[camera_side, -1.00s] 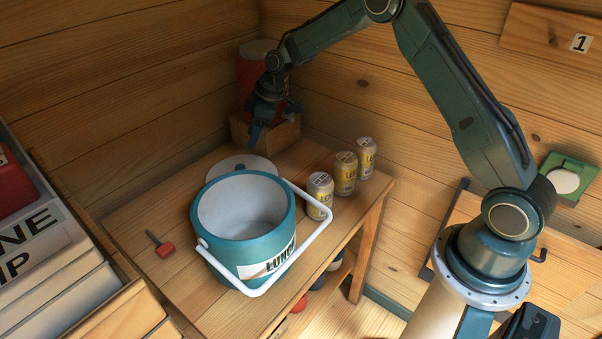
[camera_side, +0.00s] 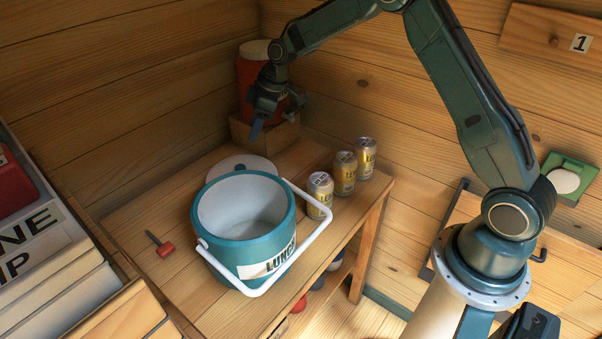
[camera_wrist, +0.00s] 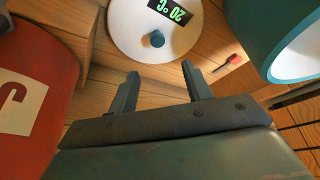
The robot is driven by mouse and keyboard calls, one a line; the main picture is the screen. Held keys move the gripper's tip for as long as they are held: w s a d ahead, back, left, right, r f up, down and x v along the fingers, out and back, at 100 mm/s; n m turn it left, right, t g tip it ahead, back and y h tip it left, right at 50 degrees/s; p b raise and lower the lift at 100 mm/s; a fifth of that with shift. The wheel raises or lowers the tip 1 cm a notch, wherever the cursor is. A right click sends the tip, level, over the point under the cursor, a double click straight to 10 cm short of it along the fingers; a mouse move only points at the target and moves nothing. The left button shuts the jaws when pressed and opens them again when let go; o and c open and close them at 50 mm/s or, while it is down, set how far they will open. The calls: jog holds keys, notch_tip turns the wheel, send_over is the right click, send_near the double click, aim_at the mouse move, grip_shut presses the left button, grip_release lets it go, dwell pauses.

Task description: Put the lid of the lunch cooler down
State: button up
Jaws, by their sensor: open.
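The lunch cooler (camera_side: 270,255) is a teal tub with a white inside, open at the top and empty as far as I see. Its white handle (camera_side: 318,235) is swung down at the front right. The round white lid (camera_side: 240,162) lies flat on the table behind the cooler, partly hidden by its rim. In the wrist view the lid (camera_wrist: 125,25) shows a blue knob (camera_wrist: 152,39) and a green 20 °C display. My gripper (camera_side: 277,122) is open and empty, above the table behind the lid. In the wrist view its fingertips (camera_wrist: 160,69) point toward the knob, apart from it.
Three yellow cans (camera_side: 344,172) stand in a row right of the cooler. A red container (camera_side: 248,78) with a pale top stands on a wooden block (camera_side: 284,135) close behind my gripper. A small red-handled tool (camera_side: 166,249) lies at the left. Wooden walls close the back.

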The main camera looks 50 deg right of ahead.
jog(key=s+a+r+m+t+h, duration=0.1)
jog(key=s+a+r+m+h, duration=0.2)
jog(key=s+r, duration=1.35)
jog(key=s+r+m+t, duration=0.1)
jog(key=s+m, duration=0.4)
jog(key=s, duration=1.8)
jog(key=shift+s+d+r+m, duration=0.25)
jog(key=shift+s+r+m, duration=0.1)
jog(key=shift+r+m, duration=0.05)
